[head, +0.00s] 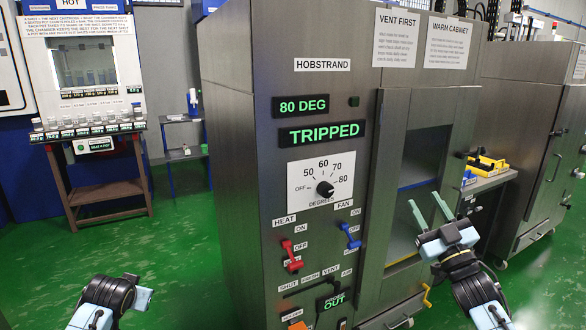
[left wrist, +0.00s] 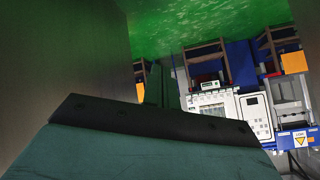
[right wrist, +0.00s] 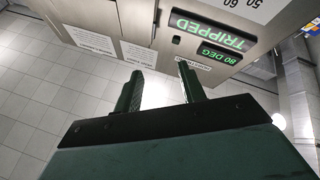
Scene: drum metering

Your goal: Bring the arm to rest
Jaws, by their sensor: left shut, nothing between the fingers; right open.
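My right gripper (head: 431,212) is open and empty in front of the warm cabinet's windowed door (head: 425,155). Its two green fingers stand apart in the right wrist view (right wrist: 160,88), with the cabinet's panel upside down beyond them. My left arm (head: 110,295) shows at the lower left of the head view, where its fingers are hidden. In the left wrist view my left gripper (left wrist: 156,85) is shut and empty, beside a dark upright surface. The steel warm cabinet (head: 235,150) shows "80 DEG" and "TRIPPED" (head: 322,133).
The panel carries a dial (head: 324,187), a red heat switch (head: 291,255) and a blue fan switch (head: 351,236). A brown bench (head: 105,190) stands at left. Yellow items (head: 490,163) lie on a shelf at right. The green floor (head: 190,255) between bench and cabinet is clear.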

